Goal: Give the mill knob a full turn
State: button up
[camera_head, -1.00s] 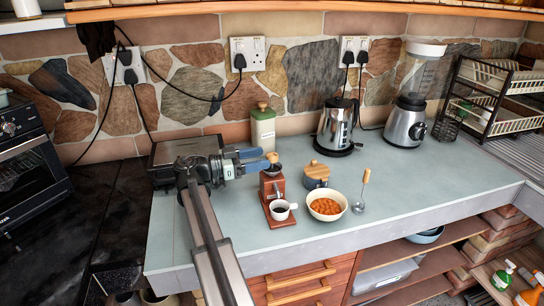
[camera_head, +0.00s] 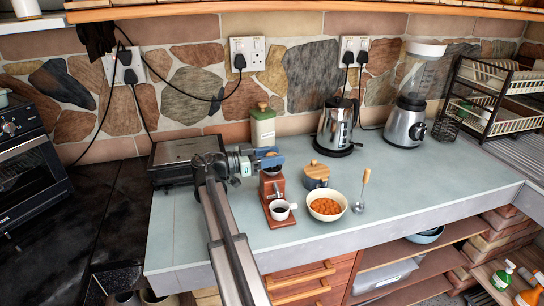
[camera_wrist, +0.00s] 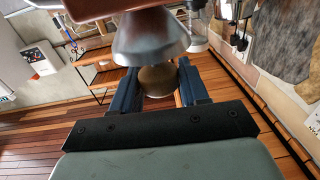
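The coffee mill (camera_head: 272,186) is a small reddish-brown wooden box with a dark bowl on top, standing on a wooden base on the counter. A white cup (camera_head: 280,209) with dark contents stands at its front. My gripper (camera_head: 270,157) is directly above the mill, its blue fingers at the knob's height and covering the knob in the head view. In the wrist view, the round brown knob (camera_wrist: 158,80) sits between my two blue fingers and fills the gap, so they look shut on it. The mill's grey metal bowl (camera_wrist: 150,38) shows beyond.
A bowl of orange-brown food (camera_head: 326,217), a grey jar with a wooden lid (camera_head: 316,176) and a wooden-handled tool (camera_head: 360,192) stand right of the mill. A green canister (camera_head: 262,136), kettle (camera_head: 337,128) and blender (camera_head: 407,122) stand behind. The counter's front left is clear.

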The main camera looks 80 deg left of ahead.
jog(key=c, duration=0.5)
jog(key=shift+a+m+h, duration=0.2)
jog(key=shift+m+h, duration=0.5)
jog(key=shift+h, duration=0.4)
jog(key=shift+c, duration=0.2)
jog(key=shift+d+m+g+h, duration=0.15)
jog(key=shift+m+h, duration=0.35)
jog(key=shift+h, duration=0.3)
jog(key=shift+d+m+g+h, duration=0.15)
jog(key=shift+m+h, duration=0.35)
jog(key=shift+h, duration=0.3)
jog(key=shift+a, duration=0.1)
jog(key=o, duration=1)
jog(key=shift+c, duration=0.2)
jog(key=shift+s, duration=0.1)
jog(key=v, duration=0.7)
jog(key=shift+s, duration=0.2)
